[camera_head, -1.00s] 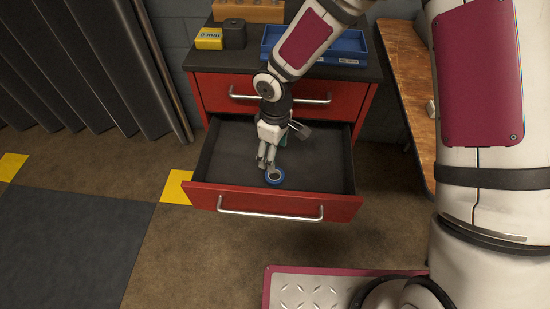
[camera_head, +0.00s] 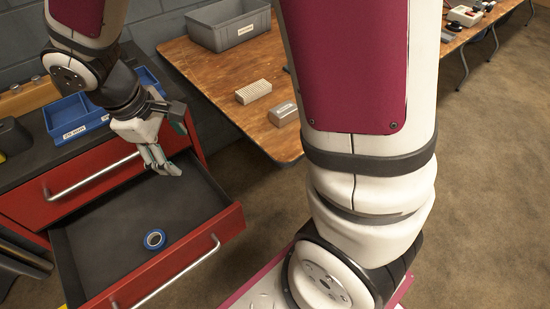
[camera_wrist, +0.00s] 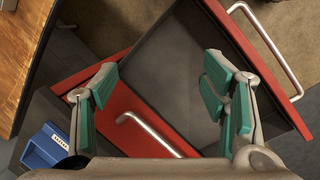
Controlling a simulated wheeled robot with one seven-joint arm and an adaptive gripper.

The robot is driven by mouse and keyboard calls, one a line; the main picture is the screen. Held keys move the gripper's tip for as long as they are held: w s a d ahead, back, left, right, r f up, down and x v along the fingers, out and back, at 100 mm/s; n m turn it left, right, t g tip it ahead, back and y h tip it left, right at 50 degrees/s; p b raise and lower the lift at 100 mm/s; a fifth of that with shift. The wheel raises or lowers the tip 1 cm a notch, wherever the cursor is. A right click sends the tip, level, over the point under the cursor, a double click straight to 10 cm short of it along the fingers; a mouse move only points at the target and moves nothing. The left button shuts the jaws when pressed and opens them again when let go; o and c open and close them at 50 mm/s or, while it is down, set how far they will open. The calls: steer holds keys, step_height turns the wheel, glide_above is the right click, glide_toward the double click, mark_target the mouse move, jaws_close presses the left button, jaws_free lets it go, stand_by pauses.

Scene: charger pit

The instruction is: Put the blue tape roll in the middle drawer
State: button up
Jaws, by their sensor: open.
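The blue tape roll (camera_head: 155,239) lies flat on the dark floor of the open drawer, near its front. The open drawer (camera_head: 215,228) has a red front with a silver bar handle and sits below a shut red drawer (camera_head: 95,180). My gripper (camera_head: 168,168) is above the back part of the drawer, apart from the roll and empty. In the wrist view my gripper (camera_wrist: 165,95) shows its green-padded fingers spread wide over the cabinet and drawer. The roll is not visible in the wrist view.
A blue bin (camera_head: 85,115) stands on the dark cabinet top. Right of the cabinet, a wooden table (camera_head: 225,70) holds a grey bin (camera_head: 230,22), a ribbed beige block (camera_head: 253,93) and a grey box (camera_head: 284,113). Open floor lies to the right.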

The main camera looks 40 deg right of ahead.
steer(key=s+d+r+m, duration=0.35)
steer(key=s+r, duration=0.25)
steer(key=s, duration=0.2)
steer(key=s+d+r+m, duration=0.3)
steer(key=s+d+r, duration=0.25)
steer(key=s, duration=0.35)
steer(key=s+a+m+y, duration=0.1)
steer(key=s+m+y, duration=0.1)
steer(key=s, duration=0.6)
steer(key=shift+s+r+y, duration=0.2)
steer(key=shift+y, duration=0.1)
steer(key=shift+a+r, duration=0.1)
step_height(320, 180, up, 22)
steer(key=t+p, duration=0.3)
steer(key=p, duration=1.7)
steer(key=shift+a+f, duration=0.15)
steer(key=shift+f, duration=0.1)
steer(key=shift+c, duration=0.2)
